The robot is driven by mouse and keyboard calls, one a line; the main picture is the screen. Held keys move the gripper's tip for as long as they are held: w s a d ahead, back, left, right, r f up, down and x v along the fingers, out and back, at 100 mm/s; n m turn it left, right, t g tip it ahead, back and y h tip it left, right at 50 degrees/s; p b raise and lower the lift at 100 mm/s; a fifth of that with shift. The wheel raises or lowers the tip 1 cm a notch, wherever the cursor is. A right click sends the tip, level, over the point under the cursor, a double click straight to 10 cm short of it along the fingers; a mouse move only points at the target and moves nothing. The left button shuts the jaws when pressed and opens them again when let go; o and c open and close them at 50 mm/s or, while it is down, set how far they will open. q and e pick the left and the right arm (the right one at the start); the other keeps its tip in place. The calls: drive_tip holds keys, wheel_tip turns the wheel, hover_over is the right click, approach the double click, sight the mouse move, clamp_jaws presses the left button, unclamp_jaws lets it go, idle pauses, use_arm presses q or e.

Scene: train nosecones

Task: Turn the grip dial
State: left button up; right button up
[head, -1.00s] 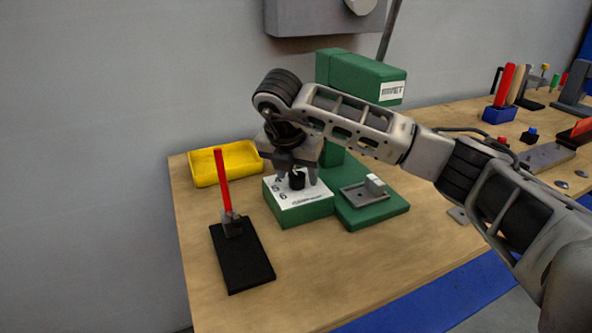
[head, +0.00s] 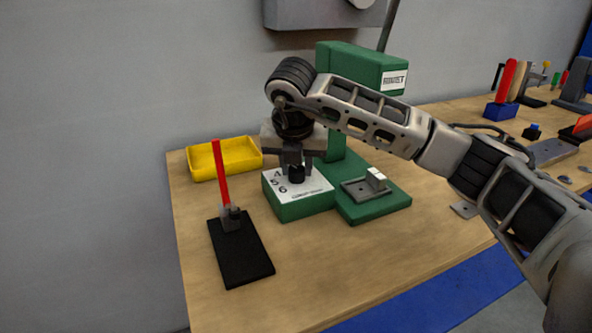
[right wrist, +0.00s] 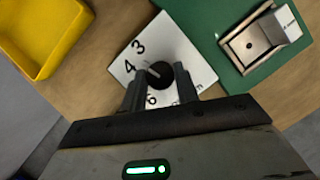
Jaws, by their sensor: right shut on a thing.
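The grip dial (head: 298,178) is a black knob on the white numbered top of a green box (head: 305,208). In the right wrist view the dial (right wrist: 155,74) has a pale pointer line, with the numbers 3, 4 and 6 readable around it. My right gripper (head: 297,172) comes down from above and is shut on the dial, one finger on each side. In the right wrist view its fingers (right wrist: 159,88) hide part of the number ring. My left gripper is not in view.
A green press (head: 362,75) stands right behind the box, with a small metal fixture (head: 367,188) on its base. A yellow tray (head: 225,160) is at the left. A black-based red-handled lever (head: 240,250) stands front left. Bare wood lies in front.

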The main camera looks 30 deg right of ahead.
drive_tip(key=n+y+b, duration=0.1)
drive_tip(key=n, duration=0.2)
drive_tip(key=shift+d+t, duration=0.1)
drive_tip(key=shift+t, duration=0.2)
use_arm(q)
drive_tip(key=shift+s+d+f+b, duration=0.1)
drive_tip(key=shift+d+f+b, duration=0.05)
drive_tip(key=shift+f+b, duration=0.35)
use_arm(e)
drive_tip(key=shift+n+y, duration=0.4)
drive_tip(key=shift+n, duration=0.4)
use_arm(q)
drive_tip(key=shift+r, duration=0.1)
use_arm(e)
drive_tip(key=o, duration=1)
drive_tip(key=shift+c, duration=0.2)
drive_tip(key=d+v, duration=0.1)
drive_tip(key=v, duration=1.5)
drive_tip(key=shift+a, duration=0.35)
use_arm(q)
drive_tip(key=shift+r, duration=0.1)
use_arm(e)
drive_tip(key=shift+s, duration=0.1)
